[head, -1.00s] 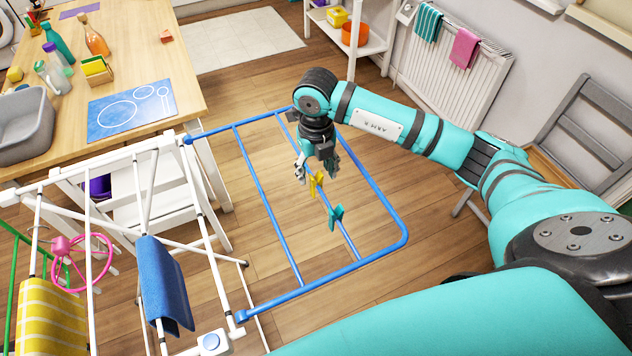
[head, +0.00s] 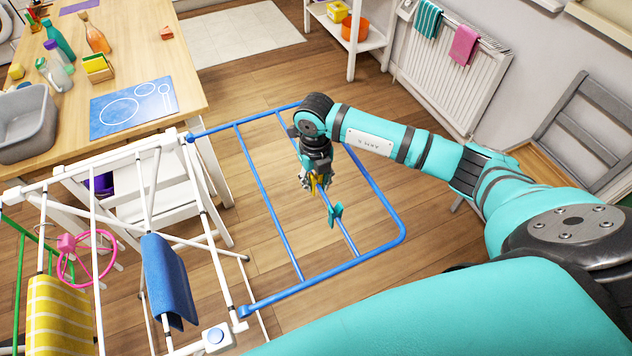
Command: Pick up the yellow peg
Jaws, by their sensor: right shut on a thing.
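The yellow peg (head: 313,184) is on the blue rail of the drying rack's wing (head: 262,200), near the wing's middle. My right gripper (head: 314,187) points down over it and is shut on it, with the fingers partly covering the peg. Whether the peg still touches the rail cannot be told. A teal peg (head: 335,215) sits on the same rail, just nearer than the gripper and apart from it. My left gripper is not in view.
The white rack frame at left holds a blue cloth (head: 168,280) and a yellow striped cloth (head: 58,315). A wooden table (head: 150,60) stands at upper left. A radiator (head: 450,80) and grey folding chair (head: 590,130) are at right. Floor shows beneath the wing.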

